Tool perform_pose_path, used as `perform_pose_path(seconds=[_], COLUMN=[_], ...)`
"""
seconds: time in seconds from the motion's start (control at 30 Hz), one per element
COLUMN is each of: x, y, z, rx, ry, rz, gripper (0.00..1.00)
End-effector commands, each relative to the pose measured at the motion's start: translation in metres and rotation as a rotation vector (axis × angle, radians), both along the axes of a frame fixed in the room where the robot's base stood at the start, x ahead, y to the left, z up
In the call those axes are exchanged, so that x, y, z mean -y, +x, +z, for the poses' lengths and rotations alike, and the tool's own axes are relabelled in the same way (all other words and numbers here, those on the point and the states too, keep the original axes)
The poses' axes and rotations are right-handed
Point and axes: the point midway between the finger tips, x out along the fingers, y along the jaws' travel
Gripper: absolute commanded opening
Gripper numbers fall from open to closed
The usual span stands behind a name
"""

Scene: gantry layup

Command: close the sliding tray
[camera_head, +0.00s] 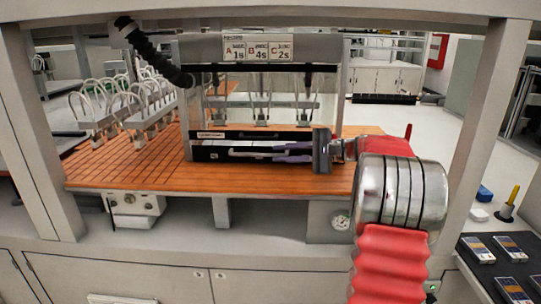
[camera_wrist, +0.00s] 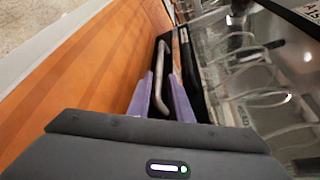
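The sliding tray (camera_head: 205,154) shows as a dark front with a pale bar handle (camera_head: 245,151), low in the cabinet on the wooden table. I cannot tell how far out it stands. My gripper (camera_head: 277,153) reaches in from the right, its purple fingers level with the tray front. In the wrist view the fingers (camera_wrist: 163,92) stand apart, with the handle (camera_wrist: 160,72) lying ahead and reaching between them. Light shows between fingers and handle, so I see no grip.
A second dark panel (camera_head: 285,135) lies just above the tray front. The cabinet's glass front (camera_head: 225,103) is above it. The orange slatted tabletop (camera_head: 130,165) is clear in front. A rack of curved hooks (camera_head: 120,102) stands at left. Frame posts (camera_head: 487,110) flank the table.

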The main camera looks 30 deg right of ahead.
Motion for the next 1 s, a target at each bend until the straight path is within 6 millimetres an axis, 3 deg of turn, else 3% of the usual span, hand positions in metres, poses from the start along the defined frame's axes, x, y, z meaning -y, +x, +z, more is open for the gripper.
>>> perform_pose_path(seconds=[0.2, 0.4, 1.0], x=[0.023, 0.036, 0.039], y=[-0.03, -0.048, -0.051], z=[0.008, 0.013, 0.014], rx=[0.001, 0.0, 0.0], ry=[-0.001, -0.001, -0.001], rz=[-0.001, 0.001, 0.002], gripper=[0.18, 0.18, 0.18])
